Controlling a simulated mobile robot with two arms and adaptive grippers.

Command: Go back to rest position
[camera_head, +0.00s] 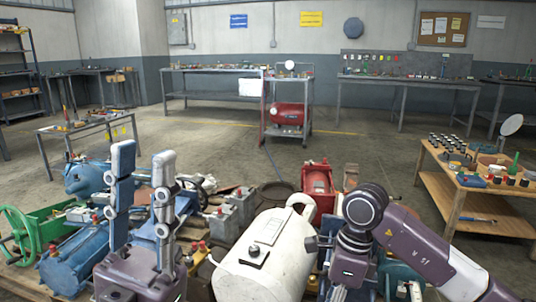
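My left gripper (143,160) is at the lower left with its two long grey fingers pointing up. The fingers stand apart with nothing between them, so it is open and empty. My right arm comes in from the lower right and bends down at a dark round joint. The base of my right gripper (350,266) is at the bottom, right of the cream-coloured cylindrical machine (263,262). Only a short grey piece shows below that base; its fingertips are cut off by the frame edge, and whether it holds anything cannot be seen.
Machines crowd the foreground: a blue cylindrical one (75,262), a green handwheel (18,233) and a red one (317,184). A wooden table (450,205) with small parts stands at right. A workbench (85,127) stands at left. Open concrete floor (225,150) lies beyond the machines.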

